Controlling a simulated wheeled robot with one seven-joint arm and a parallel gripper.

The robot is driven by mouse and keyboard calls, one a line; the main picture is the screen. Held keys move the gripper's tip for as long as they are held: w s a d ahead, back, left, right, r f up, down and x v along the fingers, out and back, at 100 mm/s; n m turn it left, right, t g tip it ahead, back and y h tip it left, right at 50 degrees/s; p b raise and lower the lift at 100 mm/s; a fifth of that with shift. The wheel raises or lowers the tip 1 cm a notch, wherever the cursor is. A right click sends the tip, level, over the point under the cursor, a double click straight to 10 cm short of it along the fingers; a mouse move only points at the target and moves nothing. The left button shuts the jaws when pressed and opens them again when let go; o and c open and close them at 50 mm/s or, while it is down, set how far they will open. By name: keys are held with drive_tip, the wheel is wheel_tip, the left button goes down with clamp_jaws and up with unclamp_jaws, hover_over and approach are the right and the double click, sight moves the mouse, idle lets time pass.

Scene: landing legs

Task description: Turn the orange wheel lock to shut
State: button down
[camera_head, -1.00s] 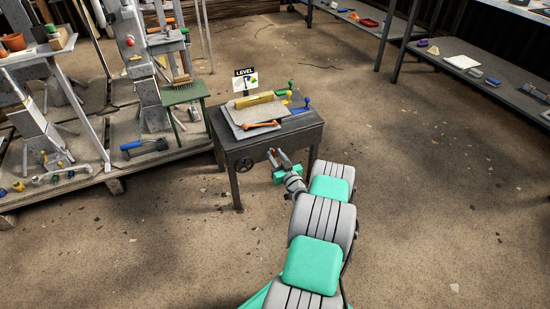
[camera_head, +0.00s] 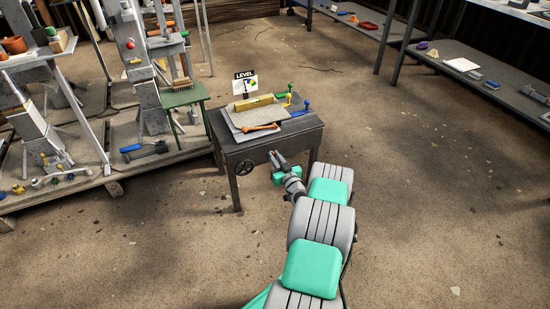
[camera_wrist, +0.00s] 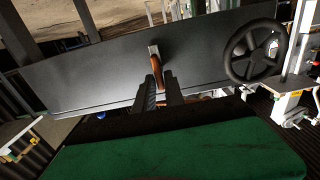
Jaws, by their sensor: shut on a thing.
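The orange wheel lock (camera_wrist: 158,69) is a small orange-brown handle in front of a light metal plate on the dark front panel of the work table (camera_wrist: 100,78). The black spoked handwheel (camera_wrist: 255,50) sits to its right in the wrist view, and at the table front's left in the head view (camera_head: 243,167). My gripper (camera_wrist: 160,80) is shut on the orange lock, with a dark finger at either side of it. In the head view my gripper (camera_head: 274,157) is at the table's front, and the lock is mostly hidden there.
On the table top lie a grey slab with a yellow level (camera_head: 254,102) and an orange-handled tool (camera_head: 260,128). A LEVEL sign (camera_head: 245,83) stands behind. A pallet with machines is on the left, shelves are at the right. The floor around my arm is clear.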

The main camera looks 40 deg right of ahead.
drive_tip(key=shift+f+m+b, duration=0.1)
drive_tip(key=shift+m+b, duration=0.25)
drive_tip(key=shift+m, duration=0.05)
drive_tip(key=m+b, duration=0.2)
drive_tip(key=m, duration=0.3)
drive_tip(key=m+b, duration=0.2)
drive_tip(key=m, duration=0.4)
drive_tip(key=d+f+m+b, duration=0.1)
drive_tip(key=m+b, duration=0.1)
drive_tip(key=m, duration=0.4)
drive_tip(key=shift+s+d, duration=0.1)
drive_tip(key=shift+s, duration=0.05)
idle(0.4)
drive_tip(key=c, duration=1.5)
unclamp_jaws()
